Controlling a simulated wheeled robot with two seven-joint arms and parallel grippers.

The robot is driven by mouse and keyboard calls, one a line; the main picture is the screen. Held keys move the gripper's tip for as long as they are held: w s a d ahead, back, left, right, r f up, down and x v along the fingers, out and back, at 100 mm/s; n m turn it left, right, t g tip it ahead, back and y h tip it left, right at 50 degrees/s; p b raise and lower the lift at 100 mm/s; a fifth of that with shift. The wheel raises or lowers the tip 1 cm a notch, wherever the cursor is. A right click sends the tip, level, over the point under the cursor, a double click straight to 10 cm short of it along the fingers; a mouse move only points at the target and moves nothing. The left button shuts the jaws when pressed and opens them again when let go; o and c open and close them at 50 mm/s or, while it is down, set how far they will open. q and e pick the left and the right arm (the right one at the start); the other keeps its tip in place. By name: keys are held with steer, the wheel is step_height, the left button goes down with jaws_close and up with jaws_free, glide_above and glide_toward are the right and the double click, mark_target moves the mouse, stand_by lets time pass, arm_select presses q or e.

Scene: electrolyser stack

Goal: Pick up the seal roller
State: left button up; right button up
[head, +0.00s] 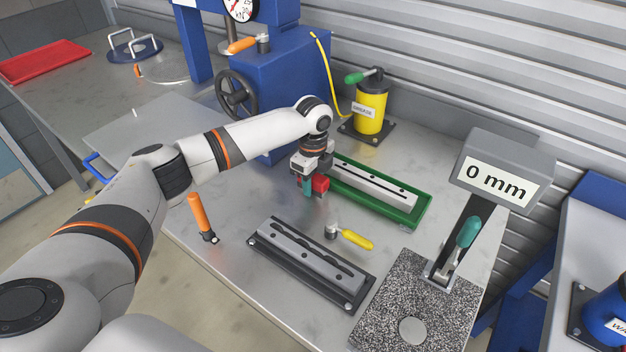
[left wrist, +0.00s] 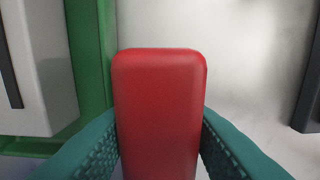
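My left gripper (head: 308,187) points down beside the green tray, its teal fingers on both sides of a red block (head: 322,185). In the left wrist view the red block (left wrist: 158,110) fills the space between the ribbed fingers, with no visible gap; its lower part is hidden. A small tool with a yellow handle (head: 356,239) and a metal head lies on the bench, right of and nearer than this gripper. A tool with an orange handle (head: 198,212) stands at the bench's left front edge. I cannot tell which of these is the seal roller. My right gripper is out of view.
The green tray (head: 407,221) holds a pale slotted bar. A dark fixture (head: 352,302) with a grey bar lies in front. A gauge stand with a "0 mm" display (head: 497,180) rises at right. A blue press (head: 270,85) and a yellow grease can (head: 371,108) stand behind.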

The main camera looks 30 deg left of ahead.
arm_select(q)
steer(key=shift+c, duration=0.4)
steer(key=c, duration=0.6)
steer(key=shift+r, duration=0.1)
steer(key=shift+c, duration=0.2)
step_height(320, 180, up, 9)
steer(key=shift+r+b, duration=0.1)
steer(key=shift+b, duration=0.75)
steer(key=shift+r, duration=0.35)
